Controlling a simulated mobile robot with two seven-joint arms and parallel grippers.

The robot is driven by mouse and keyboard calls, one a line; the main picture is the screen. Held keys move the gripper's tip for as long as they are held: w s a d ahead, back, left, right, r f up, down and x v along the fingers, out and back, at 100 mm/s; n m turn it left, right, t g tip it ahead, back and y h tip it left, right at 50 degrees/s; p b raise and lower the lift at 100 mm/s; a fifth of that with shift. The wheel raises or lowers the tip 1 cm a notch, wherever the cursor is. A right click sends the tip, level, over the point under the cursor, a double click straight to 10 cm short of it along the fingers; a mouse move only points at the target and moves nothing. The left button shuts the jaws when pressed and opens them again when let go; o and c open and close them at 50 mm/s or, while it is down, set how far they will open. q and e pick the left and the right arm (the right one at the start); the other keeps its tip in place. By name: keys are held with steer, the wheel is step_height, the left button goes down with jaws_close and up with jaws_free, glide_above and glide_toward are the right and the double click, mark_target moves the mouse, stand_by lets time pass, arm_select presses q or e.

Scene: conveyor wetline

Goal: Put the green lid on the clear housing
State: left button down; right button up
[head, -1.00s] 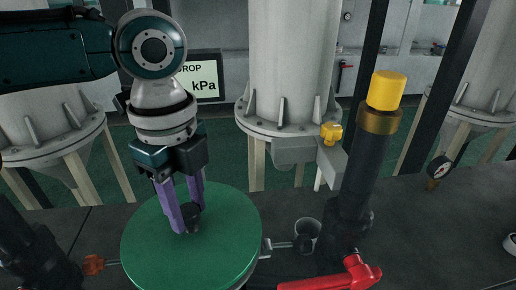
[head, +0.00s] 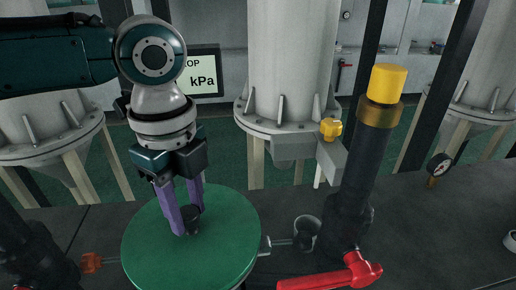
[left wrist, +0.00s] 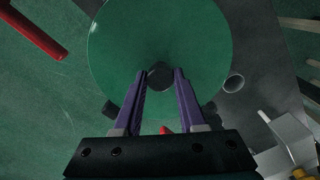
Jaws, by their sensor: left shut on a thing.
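The green lid (head: 190,255) is a wide round disc with a dark knob (head: 191,218) at its centre. My left gripper (head: 187,225) has its purple fingers shut on that knob from above. In the left wrist view the lid (left wrist: 160,35) fills the upper middle, with the knob (left wrist: 160,75) between the fingertips (left wrist: 160,78). The clear housing cannot be made out; the lid hides what is under it, so I cannot tell whether the lid rests on it. My right gripper does not show.
A dark upright pipe with a yellow cap (head: 387,84) stands right of the lid. A red lever (head: 330,276) lies low in front of it. A small grey cup (head: 307,228) and an orange knob (head: 91,263) flank the lid. A pressure display (head: 203,75) stands behind.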

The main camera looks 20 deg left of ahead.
arm_select(q)
steer(key=shift+f, duration=0.1)
steer(key=shift+c, duration=2)
jaws_free()
step_height(320, 180, up, 10)
steer(key=shift+p, duration=0.3)
